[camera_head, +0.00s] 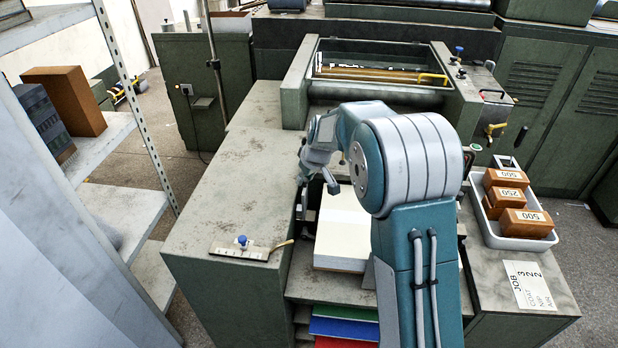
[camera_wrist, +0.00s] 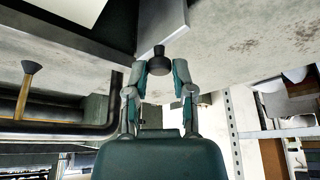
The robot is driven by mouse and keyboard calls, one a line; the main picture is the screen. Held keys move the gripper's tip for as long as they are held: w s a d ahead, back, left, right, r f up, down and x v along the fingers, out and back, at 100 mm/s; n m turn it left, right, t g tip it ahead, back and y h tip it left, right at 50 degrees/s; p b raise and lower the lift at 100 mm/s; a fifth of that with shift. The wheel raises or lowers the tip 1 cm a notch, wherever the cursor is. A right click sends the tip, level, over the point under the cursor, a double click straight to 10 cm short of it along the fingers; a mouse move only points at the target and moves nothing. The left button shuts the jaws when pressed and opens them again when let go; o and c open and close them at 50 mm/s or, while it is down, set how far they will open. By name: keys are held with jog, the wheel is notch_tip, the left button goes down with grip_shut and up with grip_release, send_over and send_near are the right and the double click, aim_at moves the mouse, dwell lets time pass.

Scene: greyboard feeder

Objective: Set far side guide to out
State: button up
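The black knob (camera_wrist: 160,62) stands at the end of a grey plate (camera_wrist: 161,22), which I take to be the far side guide. In the wrist view my gripper (camera_wrist: 160,75) has one finger on each side of this knob, with little or no gap. I cannot tell whether the fingers press on it. In the head view my gripper (camera_head: 318,178) is at the left edge of the white board stack (camera_head: 343,232), low by the feeder's left bench (camera_head: 225,190). My arm covers the right part of the stack, and the guide is mostly hidden there.
A small scale plate (camera_head: 238,249) with a blue knob (camera_head: 241,240) lies on the left bench. A white tray (camera_head: 496,238) of orange-brown blocks and a job card (camera_head: 531,285) lie right of my arm. The feeder's roller frame (camera_head: 380,80) rises behind. Shelves (camera_head: 100,150) stand left.

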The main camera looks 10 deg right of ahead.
jog(key=o, duration=0.3)
jog(key=shift+a+f, duration=0.15)
jog(key=shift+a, duration=0.15)
jog(key=shift+r, duration=0.35)
jog(key=v, duration=1.1)
jog(key=shift+s+r, duration=0.1)
